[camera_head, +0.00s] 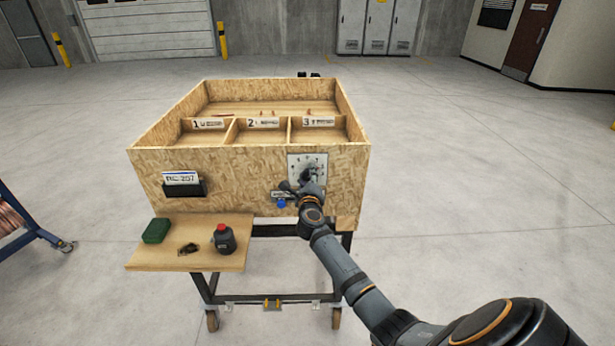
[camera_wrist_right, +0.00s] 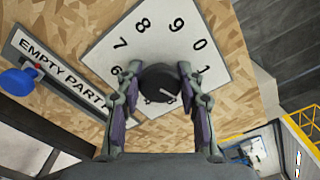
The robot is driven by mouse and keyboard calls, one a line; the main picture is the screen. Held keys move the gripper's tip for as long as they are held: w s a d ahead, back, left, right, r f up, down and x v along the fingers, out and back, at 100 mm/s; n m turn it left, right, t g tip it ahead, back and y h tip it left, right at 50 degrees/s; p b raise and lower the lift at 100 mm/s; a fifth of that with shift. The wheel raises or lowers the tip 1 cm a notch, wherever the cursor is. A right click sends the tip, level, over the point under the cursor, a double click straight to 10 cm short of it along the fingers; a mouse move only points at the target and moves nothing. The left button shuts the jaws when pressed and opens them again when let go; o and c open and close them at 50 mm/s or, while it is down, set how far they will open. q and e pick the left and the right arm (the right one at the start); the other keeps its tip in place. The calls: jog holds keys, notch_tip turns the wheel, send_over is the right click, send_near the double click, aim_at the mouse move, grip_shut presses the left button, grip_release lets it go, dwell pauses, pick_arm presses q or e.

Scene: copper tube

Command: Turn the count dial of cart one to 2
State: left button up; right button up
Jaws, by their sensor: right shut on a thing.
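The count dial is a black round knob (camera_wrist_right: 159,80) on a white number plate (camera_wrist_right: 128,45), on the front of the wooden cart box. My right gripper (camera_wrist_right: 160,76) is shut on the knob, with a finger on either side. A short white mark on the knob points to the lower right in the right wrist view. The figures 6, 7, 8, 9, 0 and 1 show; the lower ones are mostly hidden by the fingers, so I cannot tell the exact figure. In the head view my right gripper (camera_head: 310,186) covers part of the plate (camera_head: 295,160). My left gripper is not in view.
The cart box (camera_head: 230,195) has numbered compartments. A side shelf (camera_head: 150,258) holds a green block (camera_head: 156,231) and a dark red-capped bottle (camera_head: 225,241). The floor at right is clear.

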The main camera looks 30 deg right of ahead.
jog(key=shift+f, duration=0.15)
jog(key=o, duration=1.2)
jog(key=v, duration=1.2)
